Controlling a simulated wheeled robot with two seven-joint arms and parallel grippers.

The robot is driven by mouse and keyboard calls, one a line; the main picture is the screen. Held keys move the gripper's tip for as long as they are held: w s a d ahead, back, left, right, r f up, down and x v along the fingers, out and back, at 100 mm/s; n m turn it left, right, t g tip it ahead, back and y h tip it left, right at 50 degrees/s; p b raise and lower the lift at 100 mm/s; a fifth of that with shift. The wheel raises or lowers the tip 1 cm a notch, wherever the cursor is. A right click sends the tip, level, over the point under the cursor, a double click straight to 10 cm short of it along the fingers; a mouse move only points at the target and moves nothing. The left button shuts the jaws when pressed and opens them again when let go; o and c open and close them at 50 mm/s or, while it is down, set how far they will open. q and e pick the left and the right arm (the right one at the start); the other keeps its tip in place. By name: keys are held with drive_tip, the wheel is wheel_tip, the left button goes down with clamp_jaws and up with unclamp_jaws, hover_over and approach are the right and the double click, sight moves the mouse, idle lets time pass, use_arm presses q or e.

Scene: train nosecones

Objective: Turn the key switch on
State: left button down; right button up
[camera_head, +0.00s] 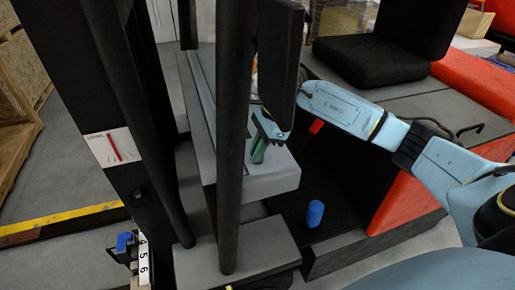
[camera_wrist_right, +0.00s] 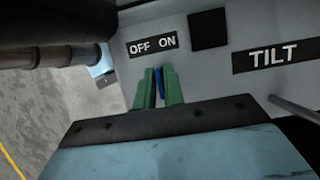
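My right gripper (camera_head: 257,153) reaches in from the right over the grey console of the vehicle, behind a black post. Its green fingers show close together in the right wrist view (camera_wrist_right: 160,72), just below the OFF ON label (camera_wrist_right: 153,44). A blue key (camera_wrist_right: 160,86) shows in the narrow gap between the fingers, which appear shut on it. The fingers hide most of the key switch, so its exact angle cannot be told. The key cannot be made out in the head view. My left gripper is not in view.
A TILT label (camera_wrist_right: 277,55) and a black square (camera_wrist_right: 209,29) lie right of the switch label. Black posts (camera_head: 234,145) stand close to the gripper. A red lever (camera_head: 317,126), a black seat (camera_head: 370,60) and a blue cylinder (camera_head: 315,213) are nearby.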

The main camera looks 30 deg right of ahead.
clamp_jaws()
drive_tip(key=shift+m, duration=0.4)
drive_tip(key=m+t+b, duration=0.1)
drive_tip(key=m, duration=0.1)
drive_tip(key=shift+m+t, duration=0.3)
drive_tip(key=shift+m, duration=0.1)
drive_tip(key=m+t+h+b, duration=0.1)
drive_tip(key=m, duration=0.2)
drive_tip(key=shift+m, duration=0.4)
drive_tip(key=m+h+b, duration=0.1)
drive_tip(key=m, duration=0.3)
drive_tip(key=shift+t+h, duration=0.4)
drive_tip(key=shift+m+h+b, duration=0.6)
drive_tip(key=shift+m+b, duration=0.2)
drive_tip(key=shift+m, duration=0.9)
drive_tip(key=shift+r, duration=0.1)
drive_tip(key=shift+o, duration=2.1)
unclamp_jaws()
